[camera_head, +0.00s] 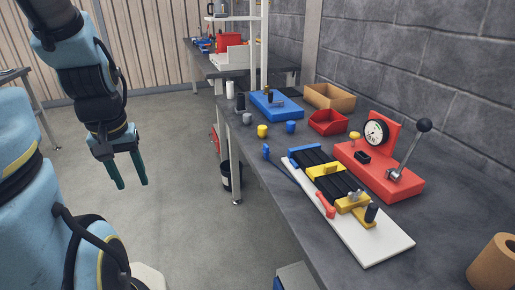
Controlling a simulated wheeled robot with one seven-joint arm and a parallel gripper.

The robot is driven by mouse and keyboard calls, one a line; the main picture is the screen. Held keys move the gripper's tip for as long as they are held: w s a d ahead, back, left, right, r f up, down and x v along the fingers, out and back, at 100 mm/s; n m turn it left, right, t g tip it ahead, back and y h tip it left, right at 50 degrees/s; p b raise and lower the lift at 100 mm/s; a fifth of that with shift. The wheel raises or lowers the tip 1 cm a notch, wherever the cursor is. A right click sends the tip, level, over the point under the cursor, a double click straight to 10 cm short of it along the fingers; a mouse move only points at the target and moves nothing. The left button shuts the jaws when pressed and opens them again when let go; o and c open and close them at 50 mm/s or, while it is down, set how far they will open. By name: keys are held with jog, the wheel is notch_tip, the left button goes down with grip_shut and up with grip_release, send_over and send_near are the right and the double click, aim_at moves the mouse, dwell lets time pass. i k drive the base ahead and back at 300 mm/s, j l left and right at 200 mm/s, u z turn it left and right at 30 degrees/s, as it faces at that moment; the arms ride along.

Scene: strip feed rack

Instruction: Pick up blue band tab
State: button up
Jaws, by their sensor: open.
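A small blue tab (266,151) stands near the left edge of the grey workbench. A thin dark blue band (282,169) runs from it toward the strip feed rack. The rack has a white base plate (372,246), black ribbed strips (338,186), yellow blocks (326,171) and a red piece (325,205). My gripper (132,186) points down with two teal fingers apart. It is open and empty over the floor, left of the bench and well away from the tab.
Yellow (262,131) and blue (290,127) cups stand behind the tab. A red gauge press (385,178) with a lever is right of the rack. A red bin (328,122) and cardboard box (330,97) sit by the wall. Floor between gripper and bench is clear.

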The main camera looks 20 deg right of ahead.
aim_at(266, 150)
jog(key=i+j+z, duration=0.1)
jog(key=i, duration=0.35)
jog(key=i+j, duration=0.35)
jog(key=i+j+z, duration=0.15)
jog(key=i, duration=0.35)
jog(key=j+z, duration=0.15)
jog(key=z, duration=1.15)
